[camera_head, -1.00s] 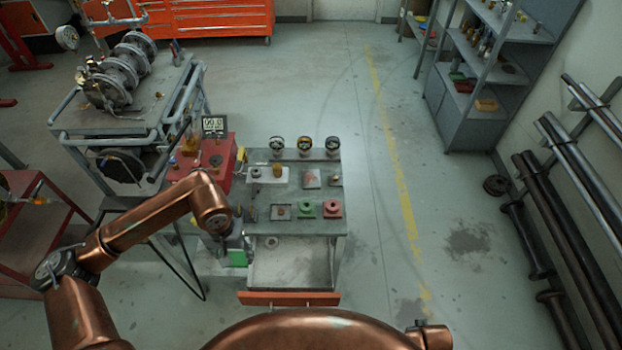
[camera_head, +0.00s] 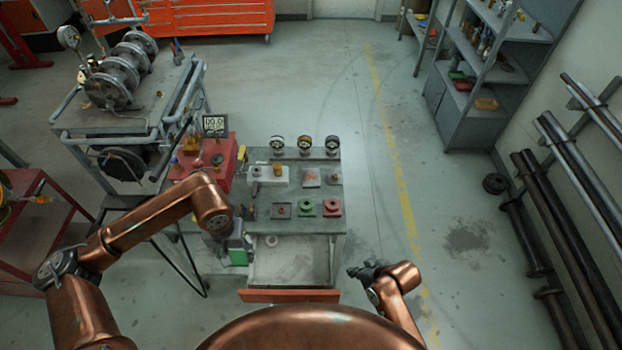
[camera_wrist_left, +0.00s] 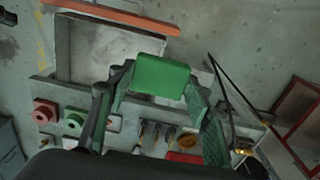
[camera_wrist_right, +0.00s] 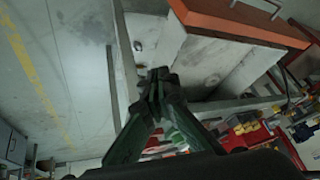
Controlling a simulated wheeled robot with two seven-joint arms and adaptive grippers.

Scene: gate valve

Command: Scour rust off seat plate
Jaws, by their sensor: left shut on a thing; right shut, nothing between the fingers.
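A green block-shaped pad (camera_wrist_left: 160,76) is held between the fingers of my left gripper (camera_head: 237,244). The pad also shows in the head view (camera_head: 238,257), at the left side of the open drawer. A small pale square plate with reddish marks (camera_head: 311,177), possibly the seat plate, lies on the bench top, right of the middle. My left gripper is to the left and in front of it. My right gripper (camera_head: 360,272) is shut and empty, right of the drawer. Its closed fingertips show in the right wrist view (camera_wrist_right: 158,80).
The grey bench (camera_head: 335,222) carries gauges (camera_head: 304,143) at the back and green (camera_head: 306,207) and red (camera_head: 333,207) pieces in front. Its drawer (camera_head: 290,296) is open, with a white ring (camera_head: 271,241) inside. A red box (camera_head: 220,170) stands left.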

